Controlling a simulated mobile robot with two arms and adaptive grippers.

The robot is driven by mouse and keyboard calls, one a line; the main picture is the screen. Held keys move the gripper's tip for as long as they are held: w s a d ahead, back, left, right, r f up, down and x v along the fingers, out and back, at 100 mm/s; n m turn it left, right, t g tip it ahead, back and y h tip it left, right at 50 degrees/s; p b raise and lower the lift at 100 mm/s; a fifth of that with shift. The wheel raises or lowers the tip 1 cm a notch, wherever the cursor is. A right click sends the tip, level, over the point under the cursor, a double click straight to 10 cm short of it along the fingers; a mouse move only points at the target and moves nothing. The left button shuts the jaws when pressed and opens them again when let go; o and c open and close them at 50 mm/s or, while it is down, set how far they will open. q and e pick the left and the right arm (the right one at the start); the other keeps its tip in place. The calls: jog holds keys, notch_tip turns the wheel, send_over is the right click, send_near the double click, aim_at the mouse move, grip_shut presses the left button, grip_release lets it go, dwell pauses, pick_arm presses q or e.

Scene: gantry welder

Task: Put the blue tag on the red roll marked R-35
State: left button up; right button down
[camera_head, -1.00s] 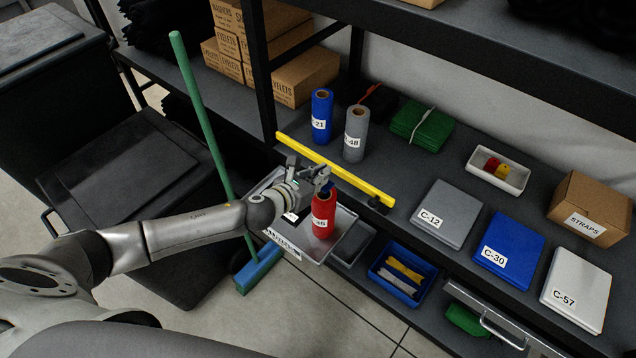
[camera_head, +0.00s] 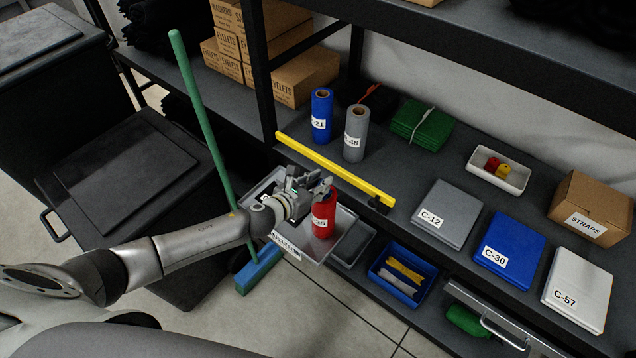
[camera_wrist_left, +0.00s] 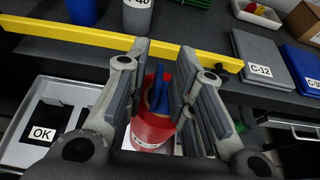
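The red roll (camera_head: 325,217) stands upright on a grey metal tray (camera_head: 343,238); its white label, ending in 35, is partly readable. My left gripper (camera_head: 318,186) is at the roll's top, on its left side. In the left wrist view, the fingers (camera_wrist_left: 166,85) are spread apart above the red roll (camera_wrist_left: 152,128). The blue tag (camera_wrist_left: 160,93) shows between them at the roll's top, with a gap to the fingers. I cannot tell exactly how it sits on the roll. In the head view the gripper hides it. My right gripper is not in view.
A yellow bar (camera_head: 335,168) runs along the shelf edge behind the roll. Blue (camera_head: 321,115) and grey (camera_head: 355,133) rolls stand beyond it. A blue bin (camera_head: 402,274) is below right.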

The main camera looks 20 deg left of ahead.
pick_arm(q)
jog(key=shift+r, duration=0.15)
jog(key=b+v, duration=0.1)
jog(key=v, duration=1.1)
